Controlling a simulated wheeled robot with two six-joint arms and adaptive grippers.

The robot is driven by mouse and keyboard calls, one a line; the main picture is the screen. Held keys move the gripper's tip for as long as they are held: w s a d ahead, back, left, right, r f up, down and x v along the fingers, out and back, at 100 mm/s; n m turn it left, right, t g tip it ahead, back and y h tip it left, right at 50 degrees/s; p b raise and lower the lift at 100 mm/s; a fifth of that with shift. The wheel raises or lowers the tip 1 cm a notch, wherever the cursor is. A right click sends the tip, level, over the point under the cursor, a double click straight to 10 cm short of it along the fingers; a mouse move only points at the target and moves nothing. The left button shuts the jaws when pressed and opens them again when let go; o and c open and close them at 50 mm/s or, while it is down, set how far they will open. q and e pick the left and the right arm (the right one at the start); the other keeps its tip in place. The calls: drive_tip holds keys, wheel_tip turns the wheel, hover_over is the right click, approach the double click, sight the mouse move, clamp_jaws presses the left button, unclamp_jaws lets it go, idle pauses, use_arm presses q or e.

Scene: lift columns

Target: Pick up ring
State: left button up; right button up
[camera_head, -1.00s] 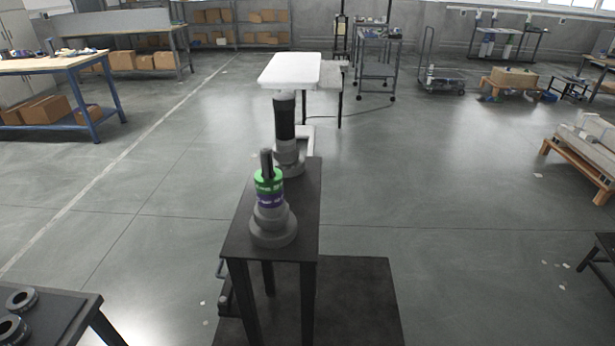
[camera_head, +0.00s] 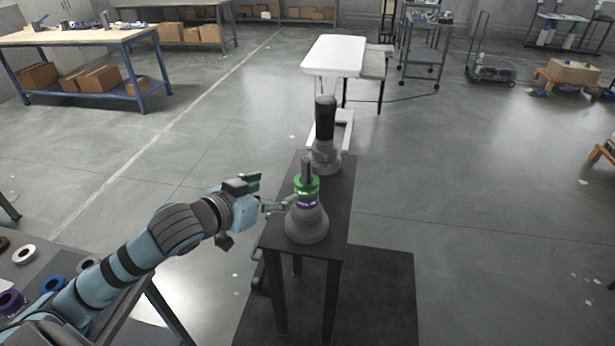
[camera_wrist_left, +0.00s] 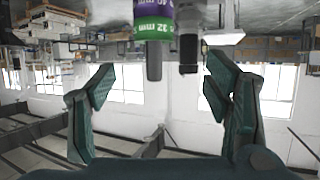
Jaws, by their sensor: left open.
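A green ring (camera_head: 306,184) sits above a purple ring (camera_head: 307,200) on a grey stepped post (camera_head: 307,225), which stands on a small dark table (camera_head: 285,236). My left gripper (camera_head: 269,194) is open and empty at the left side of the post, about level with the rings. In the left wrist view, the picture is upside down: the green ring (camera_wrist_left: 153,29) and purple ring (camera_wrist_left: 150,8) are ahead of the open jaws (camera_wrist_left: 161,82), near the top edge. The rings do not appear to be between the fingers. The right gripper is out of view.
A black-topped post (camera_head: 325,120) stands behind the ringed one on the dark table. A side table (camera_head: 60,246) at lower left holds several loose rings, including a cream one (camera_head: 24,254) and a blue one (camera_head: 52,285). A white-topped table (camera_head: 335,56) stands farther back.

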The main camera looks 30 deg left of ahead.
sight(303, 181)
use_arm(q)
drive_tip(key=x, duration=0.6)
drive_tip(key=d+b+x, duration=0.1)
drive_tip(key=x, duration=0.2)
drive_tip(key=shift+r, duration=0.1)
drive_tip(key=x, duration=0.4)
drive_tip(key=shift+w+d+f, duration=0.1)
drive_tip(key=shift+w+f, duration=0.15)
drive_tip(key=shift+w, duration=0.15)
drive_tip(key=shift+s, duration=0.1)
drive_tip(key=c, duration=1.4)
wheel_tip(303, 181, up, 20)
drive_tip(key=shift+r+p, duration=0.1)
drive_tip(key=shift+p, duration=1)
